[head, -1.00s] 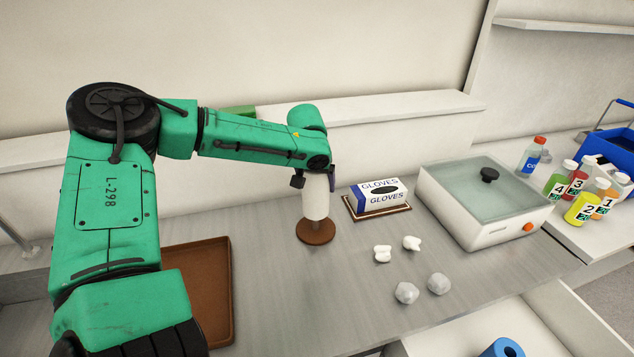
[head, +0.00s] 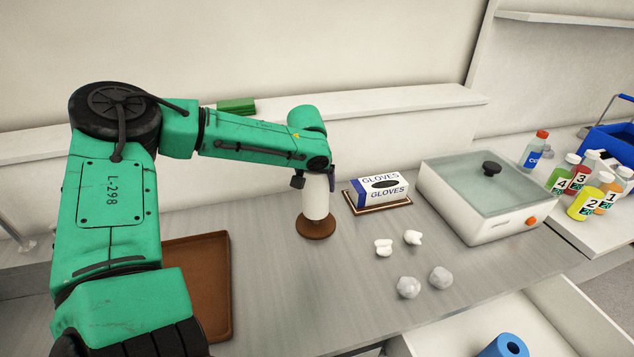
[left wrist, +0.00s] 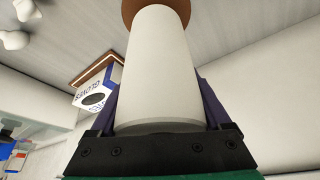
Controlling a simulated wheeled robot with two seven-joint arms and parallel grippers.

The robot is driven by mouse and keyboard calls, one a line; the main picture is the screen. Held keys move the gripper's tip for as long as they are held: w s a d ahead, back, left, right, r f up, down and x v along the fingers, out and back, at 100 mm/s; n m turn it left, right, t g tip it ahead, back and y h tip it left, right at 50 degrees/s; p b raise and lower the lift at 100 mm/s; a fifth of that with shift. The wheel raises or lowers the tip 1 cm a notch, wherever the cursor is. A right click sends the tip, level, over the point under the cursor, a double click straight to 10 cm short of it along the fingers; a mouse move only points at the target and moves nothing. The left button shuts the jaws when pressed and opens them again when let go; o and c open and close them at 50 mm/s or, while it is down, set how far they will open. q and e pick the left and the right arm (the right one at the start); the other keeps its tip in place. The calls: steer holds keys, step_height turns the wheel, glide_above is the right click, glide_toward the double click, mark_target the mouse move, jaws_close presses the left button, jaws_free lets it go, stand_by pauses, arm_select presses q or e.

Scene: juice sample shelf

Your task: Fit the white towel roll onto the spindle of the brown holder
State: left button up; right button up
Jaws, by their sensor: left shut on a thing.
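The white towel roll (head: 316,198) stands upright over the round base of the brown holder (head: 316,228) on the grey counter. The holder's spindle is hidden, and the roll's lower end looks at or just above the base. My left gripper (head: 314,178) is shut on the roll near its top. In the left wrist view the roll (left wrist: 157,70) sits between the two fingers, with the brown base (left wrist: 130,8) beyond its far end. My right gripper is not in view.
A glove box (head: 380,191) lies on a brown-edged tray right of the holder. Crumpled white and grey pieces (head: 410,287) lie in front. A lidded white bath (head: 485,195) stands at right, and a brown tray (head: 228,290) at left. An open drawer holds a blue roll (head: 505,346).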

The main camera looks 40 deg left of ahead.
mark_target(317, 193)
arm_select(q)
steer(key=shift+f+b, duration=1.4)
steer(key=shift+f, duration=0.45)
stand_by(0.4)
steer(key=o, duration=1.4)
steer(key=b+v, duration=0.1)
steer(key=v, duration=1.3)
steer(key=shift+s+r, duration=0.1)
steer(key=shift+r, duration=0.2)
